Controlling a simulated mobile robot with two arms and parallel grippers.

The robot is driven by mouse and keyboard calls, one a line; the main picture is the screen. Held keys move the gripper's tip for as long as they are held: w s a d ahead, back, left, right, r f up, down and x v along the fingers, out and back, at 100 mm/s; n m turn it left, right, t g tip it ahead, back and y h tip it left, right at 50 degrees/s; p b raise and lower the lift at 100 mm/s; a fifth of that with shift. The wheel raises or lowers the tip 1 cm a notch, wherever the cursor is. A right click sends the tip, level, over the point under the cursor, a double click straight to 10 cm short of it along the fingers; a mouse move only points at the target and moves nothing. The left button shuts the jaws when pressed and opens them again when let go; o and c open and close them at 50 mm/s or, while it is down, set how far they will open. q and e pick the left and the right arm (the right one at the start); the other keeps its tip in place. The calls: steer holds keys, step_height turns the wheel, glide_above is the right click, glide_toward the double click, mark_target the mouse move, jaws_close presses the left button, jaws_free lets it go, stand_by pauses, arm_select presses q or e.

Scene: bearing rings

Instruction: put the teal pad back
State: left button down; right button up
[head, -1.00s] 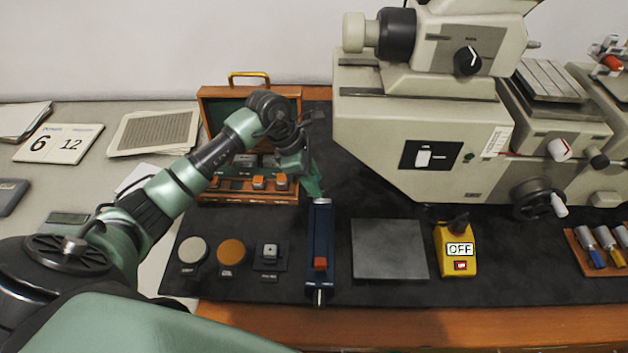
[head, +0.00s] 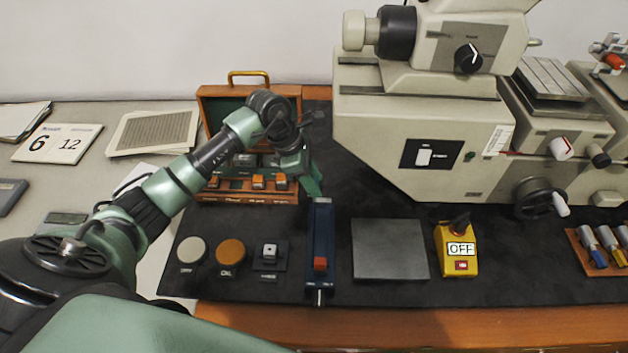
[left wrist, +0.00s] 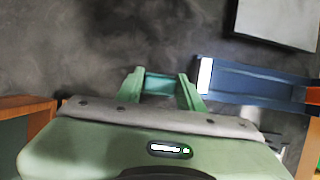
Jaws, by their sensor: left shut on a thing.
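My left gripper (head: 315,185) is just above the dark mat, to the right of the open wooden case and behind the blue bar tool. In the left wrist view its two green fingers (left wrist: 163,90) are shut on the teal pad (left wrist: 160,84), which shows as a dark teal strip between them. The pad cannot be made out in the head view. The wooden case (head: 205,106) stands open at the back left, with orange and grey blocks in it; my arm hides part of its inside. My right gripper is not in view.
The blue bar tool (head: 320,235) with a red block lies close in front of the gripper. A grey plate (head: 390,250) and a yellow OFF box (head: 457,250) are to its right. Round pads (head: 191,250) lie front left. A large machine (head: 415,130) fills the back right.

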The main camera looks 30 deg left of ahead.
arm_select(q)
steer(key=shift+f, duration=0.15)
steer(key=c, duration=0.8)
jaws_free()
steer(key=shift+r+p, duration=2.3)
steer(key=shift+r, duration=1.95)
